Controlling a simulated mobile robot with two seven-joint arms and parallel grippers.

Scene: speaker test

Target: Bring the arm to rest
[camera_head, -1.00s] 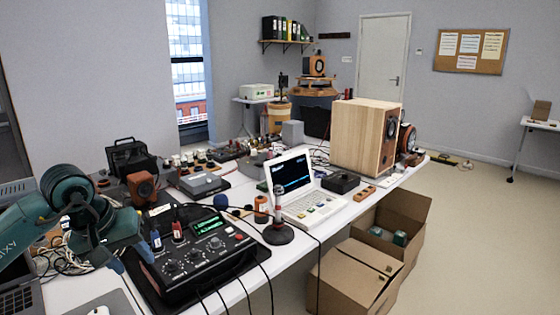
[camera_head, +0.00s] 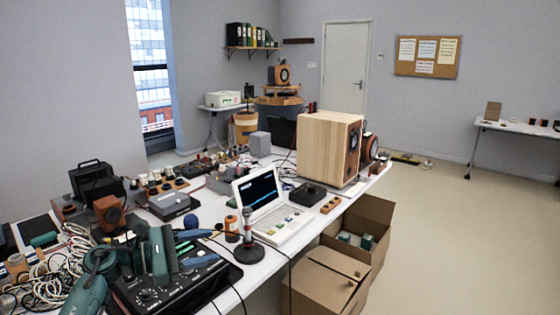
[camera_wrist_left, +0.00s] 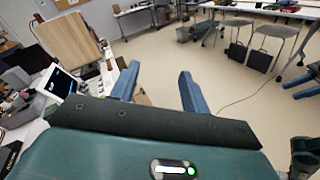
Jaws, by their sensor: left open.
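My left arm, green with blue fingertips, comes in at the lower left of the head view. My left gripper (camera_head: 203,252) is in front of, and partly covers, the black mixer (camera_head: 150,296) at the near end of the table. In the left wrist view my left gripper (camera_wrist_left: 157,86) shows its two blue fingers well apart with nothing between them; it is open. Green and blue parts at the right edge of the wrist view look like my right gripper (camera_wrist_left: 304,90), cut off by the frame. The right arm is not in the head view.
A microphone on a stand (camera_head: 248,245), a white laptop (camera_head: 284,222) and a wooden speaker (camera_head: 322,148) stand along the table. Loose white cables (camera_head: 60,275) lie at the left. Open cardboard boxes (camera_head: 318,284) stand on the floor beside the table.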

